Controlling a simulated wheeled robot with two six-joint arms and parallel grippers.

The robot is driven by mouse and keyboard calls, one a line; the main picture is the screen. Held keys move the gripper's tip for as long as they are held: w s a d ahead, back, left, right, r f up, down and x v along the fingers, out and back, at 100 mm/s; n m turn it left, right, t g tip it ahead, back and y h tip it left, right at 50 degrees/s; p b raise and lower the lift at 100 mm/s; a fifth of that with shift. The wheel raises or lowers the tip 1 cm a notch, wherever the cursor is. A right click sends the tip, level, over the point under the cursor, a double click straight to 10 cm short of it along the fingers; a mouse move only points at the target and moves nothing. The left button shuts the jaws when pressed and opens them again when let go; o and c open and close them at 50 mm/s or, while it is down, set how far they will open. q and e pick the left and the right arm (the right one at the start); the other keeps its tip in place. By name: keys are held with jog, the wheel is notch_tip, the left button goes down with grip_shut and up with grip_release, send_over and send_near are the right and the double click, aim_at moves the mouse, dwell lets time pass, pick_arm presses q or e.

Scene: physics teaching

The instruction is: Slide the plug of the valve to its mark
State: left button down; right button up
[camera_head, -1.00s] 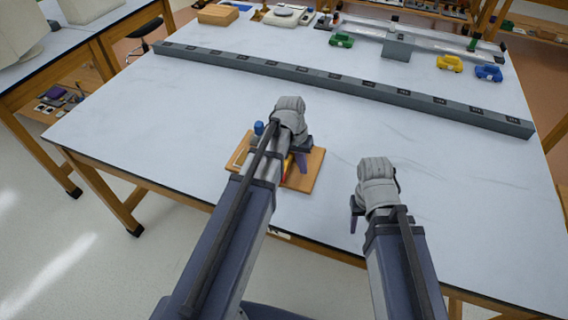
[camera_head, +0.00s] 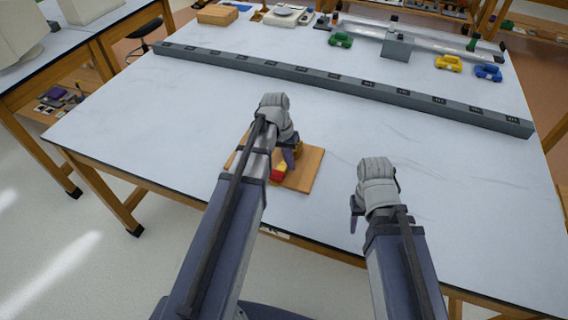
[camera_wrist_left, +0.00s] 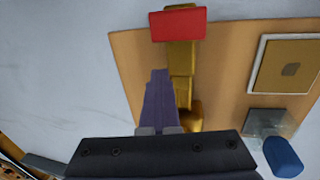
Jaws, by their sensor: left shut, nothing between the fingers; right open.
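A wooden board (camera_head: 309,172) on the table carries the brass valve (camera_wrist_left: 181,62), with a red block (camera_wrist_left: 178,24) at its end. The red block also shows in the head view (camera_head: 278,173), below my left gripper (camera_head: 289,158). The shut, empty fingers of my left gripper, purple in the left wrist view (camera_wrist_left: 160,102), are right beside the brass body; I cannot tell whether they touch it. My arm hides much of the board in the head view. My right gripper (camera_head: 354,214) is open, over the table right of the board.
The board also has a white-framed plate (camera_wrist_left: 261,65) and a blue knob (camera_wrist_left: 283,157). A long grey rail (camera_head: 325,82) crosses the table behind the board. Green, yellow (camera_head: 448,63) and blue toy cars stand beyond it. The table right of the board is clear.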

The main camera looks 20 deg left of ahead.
pick_arm(q)
jog(key=shift+a, duration=1.3)
jog(key=shift+w+a, duration=0.2)
jog(key=shift+a, duration=2.85)
jog(key=shift+a, duration=2.65)
jog(key=shift+w+a, duration=0.1)
jog(key=shift+a, duration=0.05)
jog(key=shift+a, duration=2.8)
jog(key=c, duration=1.6)
grip_release()
